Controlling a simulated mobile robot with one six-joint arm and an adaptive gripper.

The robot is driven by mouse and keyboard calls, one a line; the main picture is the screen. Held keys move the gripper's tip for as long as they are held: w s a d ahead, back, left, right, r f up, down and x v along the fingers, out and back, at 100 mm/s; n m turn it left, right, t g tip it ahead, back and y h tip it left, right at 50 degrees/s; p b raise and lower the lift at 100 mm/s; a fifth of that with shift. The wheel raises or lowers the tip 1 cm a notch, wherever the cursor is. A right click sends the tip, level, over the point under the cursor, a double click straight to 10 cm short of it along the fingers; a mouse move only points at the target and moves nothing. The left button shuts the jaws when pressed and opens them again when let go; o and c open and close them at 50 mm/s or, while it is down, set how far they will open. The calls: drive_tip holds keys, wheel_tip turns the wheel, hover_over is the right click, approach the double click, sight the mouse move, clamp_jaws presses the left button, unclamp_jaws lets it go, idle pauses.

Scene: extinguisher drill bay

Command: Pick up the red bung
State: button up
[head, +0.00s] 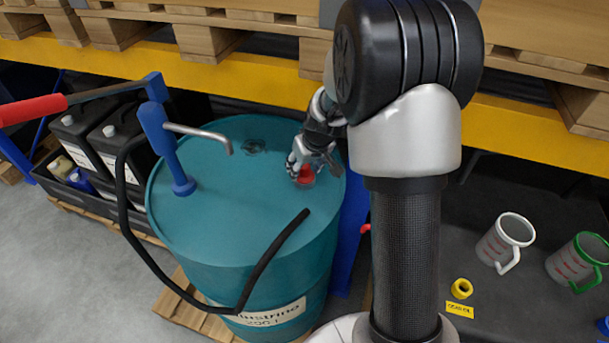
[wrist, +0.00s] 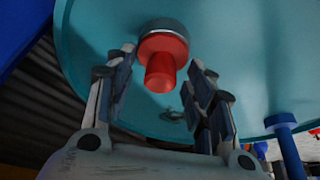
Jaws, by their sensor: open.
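The red bung (head: 306,175) sits on the top of the teal drum (head: 235,215), near its right edge. In the wrist view the red bung (wrist: 163,66) has a wide round collar and a narrower stub, and it shows between and just beyond the fingertips. My gripper (head: 303,162) is at the bung, with its fingers open. In the wrist view the two fingers of my gripper (wrist: 160,72) stand apart, one on each side of the bung, with visible gaps. The head view partly hides the bung behind the fingers.
A blue hand pump (head: 165,145) with a metal spout, red-handled lever and black hose (head: 265,270) stands on the drum, left of my gripper. A yellow shelf beam (head: 230,80) with pallets runs behind. Measuring jugs (head: 505,240) and a yellow ring (head: 461,288) stand at right.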

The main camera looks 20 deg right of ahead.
drive_tip(key=shift+c, duration=0.5)
clamp_jaws()
